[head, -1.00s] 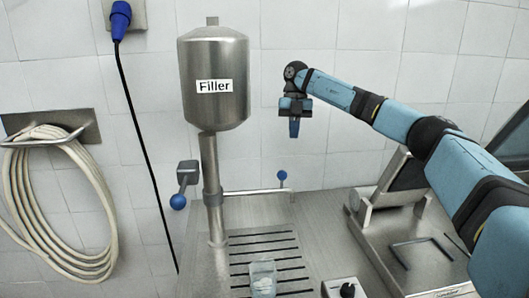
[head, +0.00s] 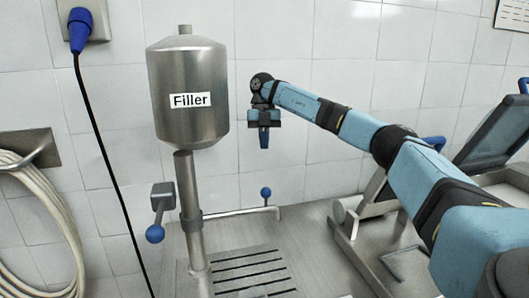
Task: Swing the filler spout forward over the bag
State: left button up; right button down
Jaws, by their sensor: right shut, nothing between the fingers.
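The steel filler (head: 187,125), labelled "Filler", stands on a column at the left. Its thin spout (head: 240,211) reaches right from the column near the wall and bends down at its end. A blue ball knob (head: 266,192) stands up near that end. My right gripper (head: 264,142) is shut and empty, pointing down. In the picture it is just above the knob, with a clear gap between them. The bag is not in view now. My left gripper is not in view.
A slotted drain grate (head: 250,272) lies in front of the column. A side lever with a blue ball (head: 155,233) is on the column's left. A steel machine with a tilted panel (head: 493,130) stands at the right, beyond my right arm. The tiled wall is close behind.

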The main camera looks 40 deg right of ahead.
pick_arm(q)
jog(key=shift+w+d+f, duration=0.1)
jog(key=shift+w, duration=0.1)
pick_arm(e)
jog(key=s+a+f, duration=0.4)
jog(key=s+f, duration=0.1)
jog(key=f, duration=0.3)
jog(key=shift+f, duration=0.25)
jog(key=shift+w, duration=0.1)
